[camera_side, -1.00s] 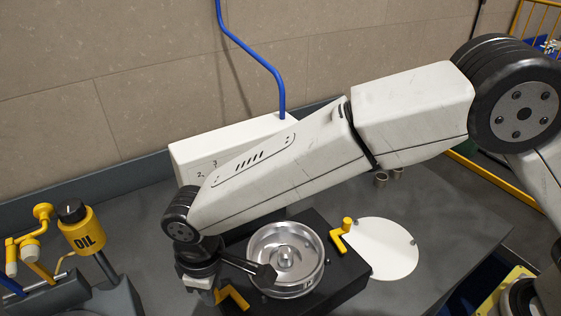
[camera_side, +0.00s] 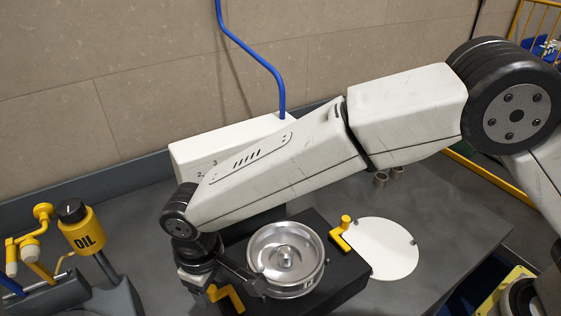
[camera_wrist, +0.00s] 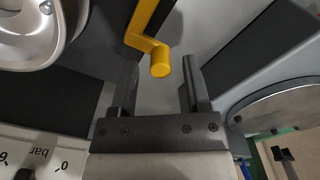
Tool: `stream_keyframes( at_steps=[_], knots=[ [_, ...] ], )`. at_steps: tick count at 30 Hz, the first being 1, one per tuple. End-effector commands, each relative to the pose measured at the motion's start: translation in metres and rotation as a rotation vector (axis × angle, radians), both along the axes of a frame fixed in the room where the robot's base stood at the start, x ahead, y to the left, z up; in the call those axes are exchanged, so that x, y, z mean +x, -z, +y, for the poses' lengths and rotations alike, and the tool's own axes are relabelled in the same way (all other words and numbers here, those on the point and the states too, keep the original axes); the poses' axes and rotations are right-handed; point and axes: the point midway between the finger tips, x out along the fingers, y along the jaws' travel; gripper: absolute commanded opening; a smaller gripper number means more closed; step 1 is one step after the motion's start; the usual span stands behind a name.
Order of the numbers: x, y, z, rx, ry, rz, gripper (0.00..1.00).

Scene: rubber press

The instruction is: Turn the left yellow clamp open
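The left yellow clamp (camera_side: 236,299) is at the left side of the black press base, beside the round metal dish (camera_side: 286,259). In the wrist view the clamp (camera_wrist: 143,38) has a bent arm ending in a round knob. My gripper (camera_wrist: 160,72) is open, with one finger on each side of the knob and a gap showing on both sides. In the side view my gripper (camera_side: 207,288) is low at the clamp, and its fingers are partly hidden. The right yellow clamp (camera_side: 341,232) stands at the dish's other side.
A white round plate (camera_side: 385,258) lies right of the base. A white box with numbers (camera_side: 196,158) stands behind. A yellow oil can (camera_side: 82,229) is at the left. Two small metal rings (camera_side: 381,180) lie at the back right.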

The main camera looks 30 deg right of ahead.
Motion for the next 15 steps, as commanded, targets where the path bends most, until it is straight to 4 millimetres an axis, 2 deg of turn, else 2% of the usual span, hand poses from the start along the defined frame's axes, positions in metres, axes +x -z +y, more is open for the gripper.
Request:
stream_keyframes(
  at_steps=[10, 15],
  knots=[
    [-0.0004, -0.0011, -0.0001, -0.001, -0.002, 0.001, 0.62],
    [-0.0001, -0.0098, 0.0003, 0.001, -0.002, -0.001, 0.62]
  ],
)
